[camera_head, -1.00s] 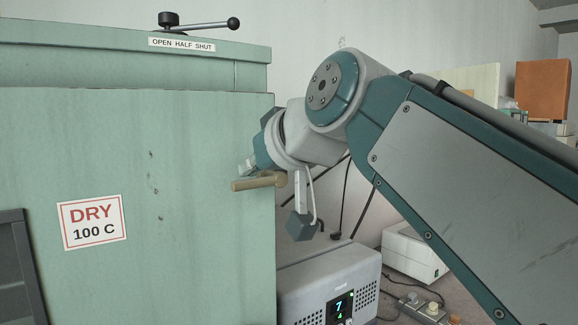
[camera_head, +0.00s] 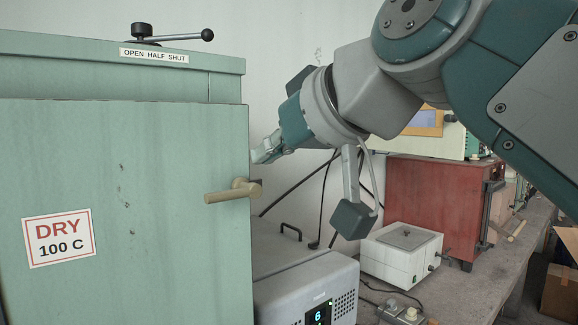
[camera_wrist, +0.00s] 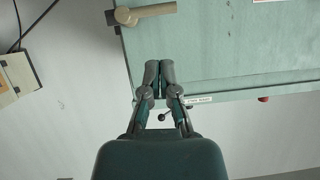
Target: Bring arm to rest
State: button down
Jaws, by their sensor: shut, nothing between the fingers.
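My gripper (camera_head: 267,150) is shut and empty in the head view, beside the right edge of the green oven cabinet (camera_head: 150,150). Its closed fingers (camera_wrist: 158,78) also show in the wrist view, with the cabinet beyond them. The cabinet's tan door handle (camera_head: 232,191) is just below the gripper and apart from it. The handle shows at the top of the wrist view (camera_wrist: 145,11). The cabinet door looks shut.
A lever (camera_head: 172,35) stands on top of the cabinet. A grey device with a lit digit (camera_head: 305,290), a white box (camera_head: 400,255) and a red cabinet (camera_head: 432,200) stand to the right on the bench. Cables run along the wall. A cardboard box (camera_head: 562,290) is at far right.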

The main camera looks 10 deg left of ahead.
jog(key=shift+s+d+r, duration=0.3)
jog(key=shift+s+d, duration=0.1)
jog(key=shift+d, duration=0.1)
jog(key=w+d+f+m+h, duration=0.1)
jog(key=d+f+m+h, duration=0.2)
jog(key=d+f, duration=0.5)
jog(key=d+f+m+h, duration=0.25)
jog(key=d+f, duration=0.25)
jog(key=f, duration=0.7)
jog(key=s+d+f+m+g+h, duration=0.1)
jog(key=s+d+f, duration=0.3)
jog(key=f, duration=0.6)
jog(key=s+d+f+m+g+h, duration=0.1)
jog(key=s+d+f+m+h, duration=0.1)
jog(key=d+f, duration=0.4)
notch_tip(320, 180, down, 6)
jog(key=shift+s+d+r+m+h, duration=0.2)
jog(key=shift+s+m+h, duration=0.15)
jog(key=shift+s+h, duration=0.55)
jog(key=shift+a, duration=0.1)
